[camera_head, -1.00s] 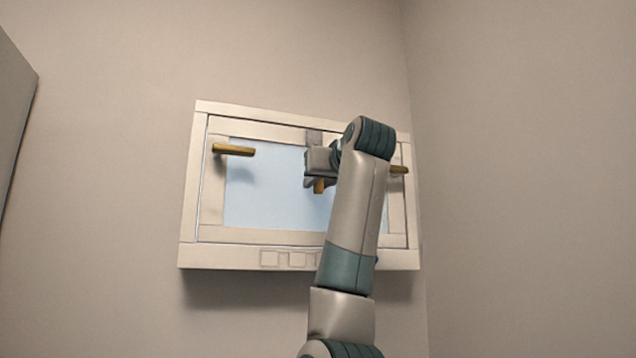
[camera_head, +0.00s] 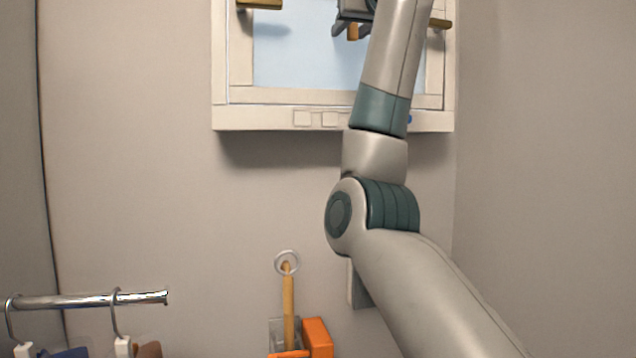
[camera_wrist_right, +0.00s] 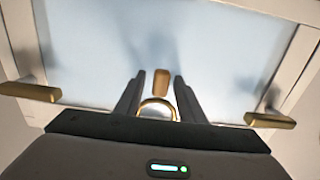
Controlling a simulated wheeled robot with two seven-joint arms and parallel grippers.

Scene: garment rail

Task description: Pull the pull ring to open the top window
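The window (camera_head: 305,95) is a cream frame with a pale blue pane, high on the wall and cut off by the top edge of the head view. A gold ring (camera_wrist_right: 157,106) and a small tan tab (camera_wrist_right: 161,80) show in the right wrist view between the dark fingers of my right gripper (camera_wrist_right: 158,92). The fingers stand apart, with gaps beside the tab; I cannot tell whether they touch the ring. In the head view my right gripper (camera_head: 352,22) is at the pane, partly cut off. My left gripper is not in view.
Brass handles flank the pane, left (camera_head: 260,4) and right (camera_head: 440,23). Below, a wooden stick (camera_head: 288,300) with a silver ring on top stands by an orange object (camera_head: 318,338). A metal rail (camera_head: 85,299) with hangers is at lower left.

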